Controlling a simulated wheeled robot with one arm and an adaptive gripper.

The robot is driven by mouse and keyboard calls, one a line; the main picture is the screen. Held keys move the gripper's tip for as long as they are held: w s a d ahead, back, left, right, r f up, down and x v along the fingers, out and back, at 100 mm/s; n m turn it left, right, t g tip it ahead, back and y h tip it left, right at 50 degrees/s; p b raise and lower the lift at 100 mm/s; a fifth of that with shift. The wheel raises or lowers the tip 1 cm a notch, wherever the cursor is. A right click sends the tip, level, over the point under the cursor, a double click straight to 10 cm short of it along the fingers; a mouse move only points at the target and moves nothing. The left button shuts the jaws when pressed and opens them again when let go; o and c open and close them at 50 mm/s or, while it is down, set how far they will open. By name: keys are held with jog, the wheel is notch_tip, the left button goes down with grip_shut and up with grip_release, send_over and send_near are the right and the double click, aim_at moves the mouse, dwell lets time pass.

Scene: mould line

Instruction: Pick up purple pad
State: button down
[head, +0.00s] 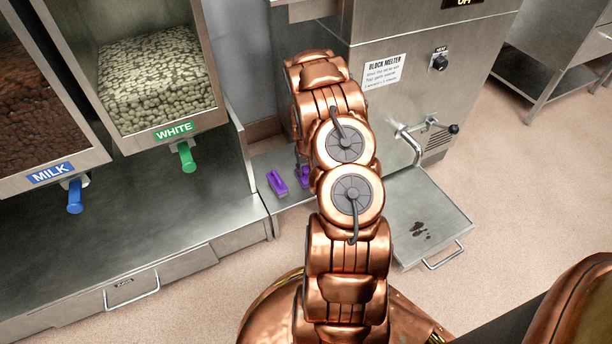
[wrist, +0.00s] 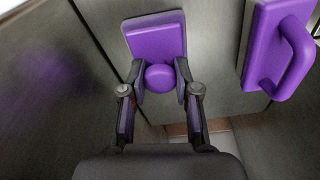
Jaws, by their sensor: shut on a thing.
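A purple pad with a round knob (wrist: 156,36) is in the upper middle of the wrist view. My gripper (wrist: 160,80) is shut on its knob, one finger on each side. The flat plate of this pad appears to be against the metal surface; I cannot tell whether it is lifted. A second purple pad, with a loop handle (wrist: 262,45), is at the right of the wrist view, apart from my gripper. In the head view the loop-handled pad (head: 277,184) lies on the steel counter, and the held pad (head: 304,176) is partly hidden by my arm.
The steel counter (head: 290,198) is narrow here, between the MILK and WHITE bins (head: 155,80) on the left and the block melter (head: 425,60) on the right. A stained drip tray (head: 455,212) juts out below the melter's tap (head: 430,135).

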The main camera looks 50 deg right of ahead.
aim_at(305, 168)
jog(key=shift+r+p, duration=0.35)
jog(key=shift+r, duration=0.3)
notch_tip(305, 168, up, 3)
jog(key=shift+f+p, duration=0.2)
jog(key=shift+p, duration=0.4)
jog(key=s+a+p, duration=0.1)
jog(key=s+a, duration=0.3)
jog(key=a, duration=0.2)
jog(key=s+a+r+p, duration=0.1)
jog(key=s+a+p, duration=0.1)
jog(key=s+a, duration=0.2)
jog(key=a, duration=0.3)
jog(key=shift+s+a, duration=0.25)
